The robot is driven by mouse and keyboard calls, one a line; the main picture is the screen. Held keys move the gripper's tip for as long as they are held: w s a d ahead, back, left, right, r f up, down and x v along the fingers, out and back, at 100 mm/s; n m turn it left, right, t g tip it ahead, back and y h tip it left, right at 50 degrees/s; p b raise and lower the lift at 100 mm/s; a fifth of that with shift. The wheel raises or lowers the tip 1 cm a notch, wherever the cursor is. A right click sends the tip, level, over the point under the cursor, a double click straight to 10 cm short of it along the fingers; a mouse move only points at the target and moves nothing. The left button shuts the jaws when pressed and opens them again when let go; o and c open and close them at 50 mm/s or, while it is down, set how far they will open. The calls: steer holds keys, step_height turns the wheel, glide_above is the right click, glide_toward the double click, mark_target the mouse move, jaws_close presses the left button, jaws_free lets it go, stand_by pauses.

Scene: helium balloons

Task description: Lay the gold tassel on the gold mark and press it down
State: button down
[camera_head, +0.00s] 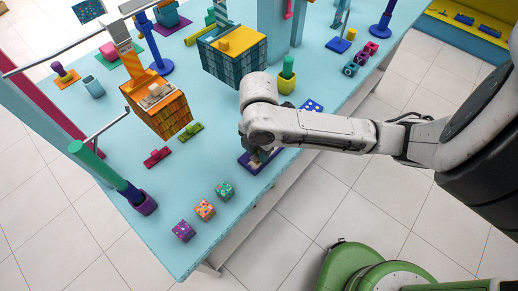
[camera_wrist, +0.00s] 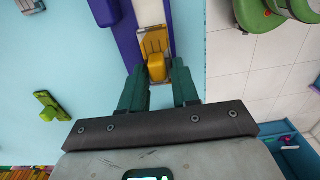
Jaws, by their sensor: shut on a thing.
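In the wrist view my gripper (camera_wrist: 158,72) has its two dark green fingers closed about the yellow head of the gold tassel (camera_wrist: 156,66). A striped gold patch (camera_wrist: 154,41) lies just beyond the head; I cannot tell whether it is the tassel's strands or the gold mark. It sits over a purple board (camera_wrist: 127,36) with a pale strip (camera_wrist: 150,12) running on from it. In the head view the purple board (camera_head: 248,164) lies near the table's front edge, mostly hidden under my arm. Whether the tassel touches the board is unclear.
The pale blue table (camera_head: 190,165) ends close beside the board. Patterned cubes (camera_head: 205,209) stand to the left, with a green piece (camera_head: 190,131) and a crimson piece (camera_head: 157,157) farther off. A yellow pot (camera_head: 286,85) and a blue dotted block (camera_head: 312,106) stand behind my arm.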

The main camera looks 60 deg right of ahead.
steer(key=shift+f+b, duration=0.75)
steer(key=shift+f, duration=0.2)
steer(key=c, duration=0.8)
jaws_free()
steer(key=shift+o, duration=0.2)
steer(key=shift+r, duration=0.2)
step_height(320, 180, up, 5)
steer(key=p, duration=0.4)
steer(key=shift+r+p, duration=0.15)
steer(key=shift+p, duration=0.2)
steer(key=shift+r, duration=1.25)
